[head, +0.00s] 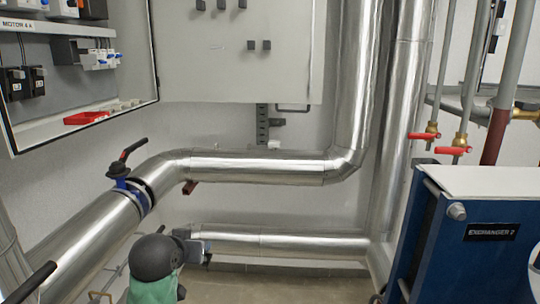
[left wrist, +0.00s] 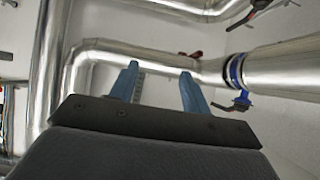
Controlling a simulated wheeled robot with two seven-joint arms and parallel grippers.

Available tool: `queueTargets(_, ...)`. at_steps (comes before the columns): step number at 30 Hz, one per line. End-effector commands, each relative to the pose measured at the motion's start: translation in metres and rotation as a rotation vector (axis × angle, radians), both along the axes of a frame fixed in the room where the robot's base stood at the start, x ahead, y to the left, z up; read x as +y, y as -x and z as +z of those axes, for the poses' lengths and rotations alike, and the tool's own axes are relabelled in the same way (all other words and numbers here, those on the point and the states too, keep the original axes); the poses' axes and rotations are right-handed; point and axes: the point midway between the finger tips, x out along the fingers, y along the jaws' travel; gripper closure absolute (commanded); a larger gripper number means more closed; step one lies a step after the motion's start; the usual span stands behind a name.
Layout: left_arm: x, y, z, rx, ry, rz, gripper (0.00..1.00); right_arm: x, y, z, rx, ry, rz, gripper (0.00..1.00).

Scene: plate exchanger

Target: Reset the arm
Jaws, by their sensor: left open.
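My left gripper (head: 203,248) shows low in the head view, just right of my dark wrist and green arm link, in front of the lower silver pipe. In the left wrist view, its two blue fingers (left wrist: 157,72) stand apart with nothing between them. The gripper is open and empty. The silver pipes lie behind the fingers in that view; I cannot tell the exact gap. My right gripper is in neither view.
The blue exchanger (head: 455,250) stands at right. Red-handled valves (head: 452,150) hang behind it.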

Motion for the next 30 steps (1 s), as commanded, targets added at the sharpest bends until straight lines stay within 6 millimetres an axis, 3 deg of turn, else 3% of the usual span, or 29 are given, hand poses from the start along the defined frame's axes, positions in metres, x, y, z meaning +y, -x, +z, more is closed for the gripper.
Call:
queueTargets(3, -0.009, 0.026, -0.044, 0.069, -0.013, -0.021, 0.53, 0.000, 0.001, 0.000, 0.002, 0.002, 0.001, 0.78)
queueTargets(17, -0.036, 0.138, -0.199, 0.359, -0.043, -0.097, 0.53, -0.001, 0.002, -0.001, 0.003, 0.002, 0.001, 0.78)
queueTargets(24, -0.041, 0.211, -0.271, 0.527, -0.050, -0.121, 0.53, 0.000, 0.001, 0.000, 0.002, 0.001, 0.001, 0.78)
queueTargets(30, -0.039, 0.278, -0.321, 0.665, -0.051, -0.129, 0.53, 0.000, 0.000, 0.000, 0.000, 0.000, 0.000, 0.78)
